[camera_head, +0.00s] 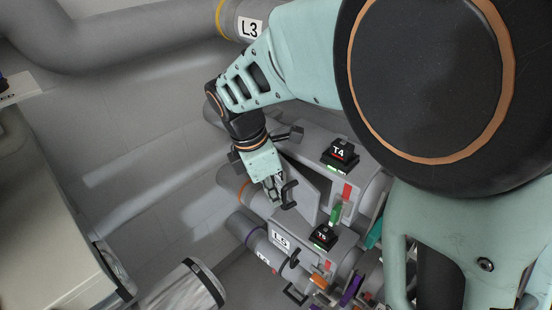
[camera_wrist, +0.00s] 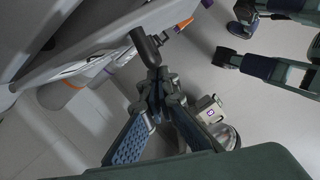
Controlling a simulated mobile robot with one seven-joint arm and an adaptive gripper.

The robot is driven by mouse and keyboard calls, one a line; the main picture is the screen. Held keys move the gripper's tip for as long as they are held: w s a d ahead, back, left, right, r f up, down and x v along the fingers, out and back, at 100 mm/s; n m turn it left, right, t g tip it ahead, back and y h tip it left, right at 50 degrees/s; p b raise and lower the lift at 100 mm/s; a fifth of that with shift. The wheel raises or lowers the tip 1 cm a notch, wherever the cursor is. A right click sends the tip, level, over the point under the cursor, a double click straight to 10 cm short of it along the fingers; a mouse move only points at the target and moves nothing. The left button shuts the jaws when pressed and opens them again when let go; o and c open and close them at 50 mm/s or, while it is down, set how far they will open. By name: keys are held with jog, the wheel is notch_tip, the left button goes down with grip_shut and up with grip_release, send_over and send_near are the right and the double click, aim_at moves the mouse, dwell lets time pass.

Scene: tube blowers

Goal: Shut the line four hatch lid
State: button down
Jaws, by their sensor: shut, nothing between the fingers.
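The line four hatch lid (camera_head: 306,187) is a flat grey panel standing open beside the housing marked T4 (camera_head: 339,153). A dark handle (camera_head: 289,193) sticks out from its face; what looks like the same handle (camera_wrist: 146,46) shows in the wrist view on a grey panel edge. My gripper (camera_head: 273,195) is shut and empty, with its fingertips close beside the handle. In the wrist view the closed fingertips (camera_wrist: 157,84) meet just below the handle; I cannot tell whether they touch it. My wrist hides part of the hatch opening.
The L5 line (camera_head: 280,239) with its T5 box (camera_head: 323,236) lies just below the lid. A large L3 pipe (camera_head: 150,35) runs along the top. A pale cabinet (camera_head: 50,220) stands at the left.

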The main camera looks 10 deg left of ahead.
aim_at(290, 193)
jog(key=shift+w+d+n+p, duration=0.25)
jog(key=shift+d+n, duration=0.15)
jog(key=shift+d, duration=0.2)
jog(key=shift+w+d+n+p, duration=0.1)
jog(key=shift+w+d+n, duration=0.15)
jog(key=shift+d+n, duration=0.25)
jog(key=shift+w+d, duration=0.35)
jog(key=shift+d, duration=0.3)
